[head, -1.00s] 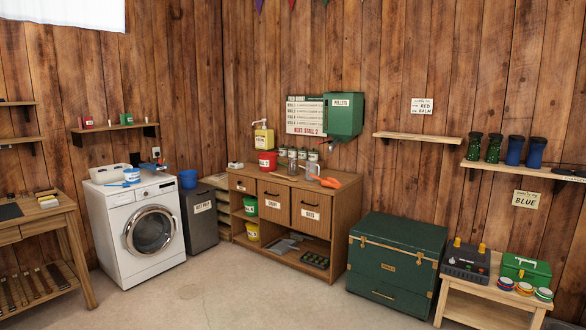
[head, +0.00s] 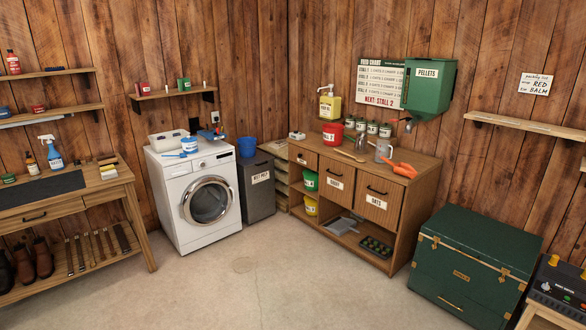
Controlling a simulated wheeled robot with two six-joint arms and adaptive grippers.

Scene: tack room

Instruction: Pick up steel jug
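A grey, steel-looking jug (head: 383,151) stands upright on top of the wooden cabinet (head: 424,165), below the green pellet dispenser (head: 428,88). An orange scoop (head: 403,170) lies just to its right. A smaller grey metal item (head: 361,143) stands to its left, too small to identify surely. Neither of my grippers shows in the head view.
A washing machine (head: 200,198) stands to the left and a green trunk (head: 470,268) to the right. The floor (head: 260,285) in front is clear.

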